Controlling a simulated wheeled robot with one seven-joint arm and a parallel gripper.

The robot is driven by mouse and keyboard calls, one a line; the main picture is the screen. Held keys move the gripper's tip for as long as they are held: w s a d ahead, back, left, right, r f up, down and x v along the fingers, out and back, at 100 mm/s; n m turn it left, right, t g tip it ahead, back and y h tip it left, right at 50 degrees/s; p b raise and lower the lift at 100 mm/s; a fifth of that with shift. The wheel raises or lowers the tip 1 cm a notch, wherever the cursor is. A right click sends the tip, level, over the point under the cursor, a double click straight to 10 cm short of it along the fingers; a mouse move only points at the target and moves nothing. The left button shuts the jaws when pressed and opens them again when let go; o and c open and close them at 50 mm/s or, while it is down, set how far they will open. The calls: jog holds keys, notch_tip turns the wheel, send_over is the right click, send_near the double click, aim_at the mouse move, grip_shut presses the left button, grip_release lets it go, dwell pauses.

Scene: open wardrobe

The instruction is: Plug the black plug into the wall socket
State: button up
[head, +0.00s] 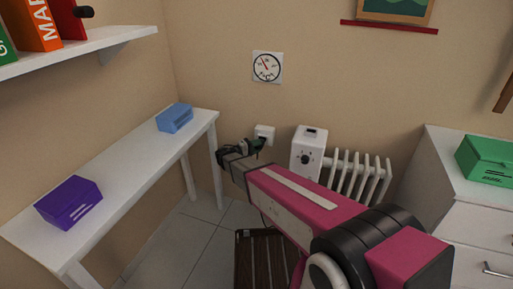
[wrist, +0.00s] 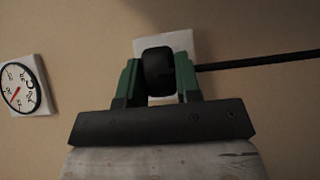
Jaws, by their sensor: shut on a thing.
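The black plug (wrist: 158,72) sits between the two green fingers of my gripper (wrist: 158,88) in the wrist view. My gripper is shut on it. The white wall socket (wrist: 179,41) shows right behind the plug, which covers most of its face. A black cord (wrist: 255,62) runs off to the right from beside the plug. In the head view, my gripper (head: 253,148) is up by the wall socket (head: 266,131), whose lower part is hidden. I cannot tell whether the plug's pins are in the socket.
A white radiator (head: 358,172) with a boxy white unit (head: 308,150) stands right of the socket. A white table (head: 118,165) with a blue box (head: 174,118) and a purple box (head: 68,203) is at left.

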jog(key=shift+w+d, duration=0.25)
jog(key=shift+w, duration=0.35)
jog(key=shift+w+d, duration=0.2)
jog(key=shift+w, duration=0.4)
jog(key=o, duration=1.1)
jog(key=shift+a, duration=0.1)
jog(key=v, duration=1)
jog(key=shift+s+a, duration=0.15)
jog(key=shift+a, duration=0.15)
jog(key=shift+s, duration=0.1)
